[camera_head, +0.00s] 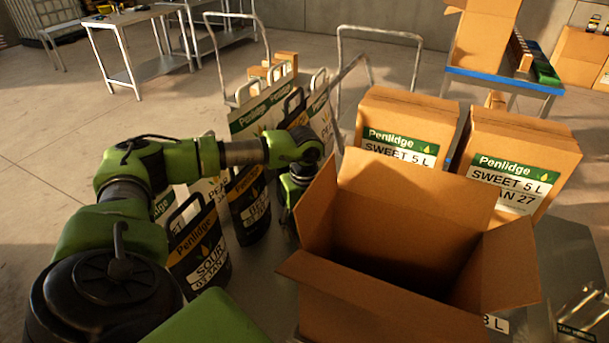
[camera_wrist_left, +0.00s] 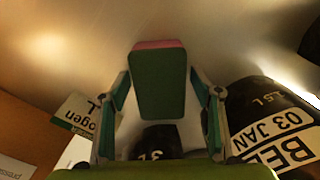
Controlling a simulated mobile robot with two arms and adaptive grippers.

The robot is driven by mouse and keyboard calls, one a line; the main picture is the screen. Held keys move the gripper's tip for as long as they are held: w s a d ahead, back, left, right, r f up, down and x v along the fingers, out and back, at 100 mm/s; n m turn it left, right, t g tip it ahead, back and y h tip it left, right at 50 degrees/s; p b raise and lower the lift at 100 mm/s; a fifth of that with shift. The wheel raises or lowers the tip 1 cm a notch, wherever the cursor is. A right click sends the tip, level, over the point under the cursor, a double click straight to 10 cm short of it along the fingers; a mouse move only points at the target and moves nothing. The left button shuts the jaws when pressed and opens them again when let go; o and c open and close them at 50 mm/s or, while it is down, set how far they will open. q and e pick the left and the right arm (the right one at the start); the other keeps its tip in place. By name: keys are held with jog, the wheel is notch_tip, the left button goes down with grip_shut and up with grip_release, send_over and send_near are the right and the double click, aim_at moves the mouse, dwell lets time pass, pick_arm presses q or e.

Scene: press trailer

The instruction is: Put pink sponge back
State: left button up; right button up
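The pink sponge (camera_wrist_left: 160,85) shows in the left wrist view as a dark green pad with a pink edge along its top. It sits between the two fingers of my left gripper (camera_wrist_left: 160,90), which press on its sides. In the head view my left arm reaches in from the left and bends down behind the open cardboard box (camera_head: 410,307). The left gripper's fingers and the sponge are hidden there by the box flap. My right gripper is not in view.
Labelled black bottles (camera_head: 198,250) stand beside and below my left arm; one bottle (camera_wrist_left: 275,125) is close on the right in the wrist view. Two closed cartons (camera_head: 405,115) stand behind the open box. A metal table (camera_head: 150,68) is at the far left, with clear floor (camera_head: 60,130) before it.

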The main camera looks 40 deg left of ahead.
pick_arm(q)
jog(key=shift+r, duration=0.15)
jog(key=shift+r, duration=0.2)
notch_tip(320, 180, up, 12)
jog(key=b, duration=0.2)
jog(key=shift+f+b, duration=0.15)
jog(key=shift+b, duration=0.25)
jog(key=shift+d, duration=0.1)
